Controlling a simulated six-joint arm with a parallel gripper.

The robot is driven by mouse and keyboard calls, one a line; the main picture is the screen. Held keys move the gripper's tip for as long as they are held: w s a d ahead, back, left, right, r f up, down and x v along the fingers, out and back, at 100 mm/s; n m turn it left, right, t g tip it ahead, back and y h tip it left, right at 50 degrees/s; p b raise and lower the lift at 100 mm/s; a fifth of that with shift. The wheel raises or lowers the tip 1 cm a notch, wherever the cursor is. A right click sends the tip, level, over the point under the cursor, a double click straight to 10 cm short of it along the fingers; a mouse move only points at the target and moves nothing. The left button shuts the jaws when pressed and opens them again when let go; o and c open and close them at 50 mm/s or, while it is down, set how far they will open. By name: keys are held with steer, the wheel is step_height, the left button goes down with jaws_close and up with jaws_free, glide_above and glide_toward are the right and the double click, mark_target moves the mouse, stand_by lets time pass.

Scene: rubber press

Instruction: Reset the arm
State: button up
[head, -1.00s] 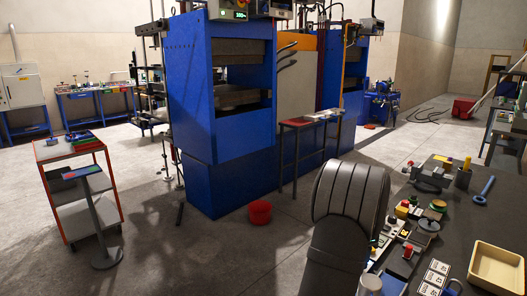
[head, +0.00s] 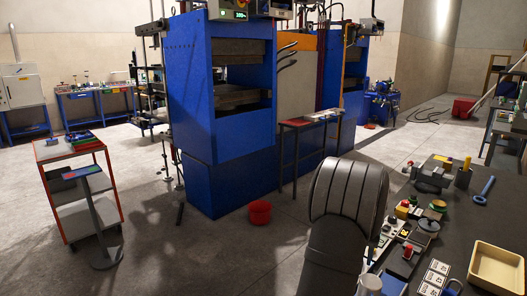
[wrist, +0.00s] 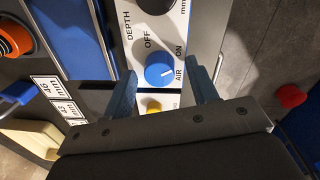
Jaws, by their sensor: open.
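My gripper (wrist: 160,68) is open in the wrist view, its two blue-grey fingers spread apart. A round blue knob (wrist: 159,72) with a white pointer mark shows between the fingers, with visible gaps on both sides. The knob sits on a white panel (wrist: 146,52) lettered OFF, ON and AIR; its mark points to the right, on the ON and AIR side. I cannot tell how high the fingers are above the panel. In the head view my dark arm link stands at the bottom centre and hides my gripper.
A small yellow button (wrist: 152,106) and a dark DEPTH knob (wrist: 155,5) flank the blue knob. The workbench (head: 462,215) at the right holds several small parts and a cream tray (head: 497,268).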

steer(key=shift+n, duration=1.7)
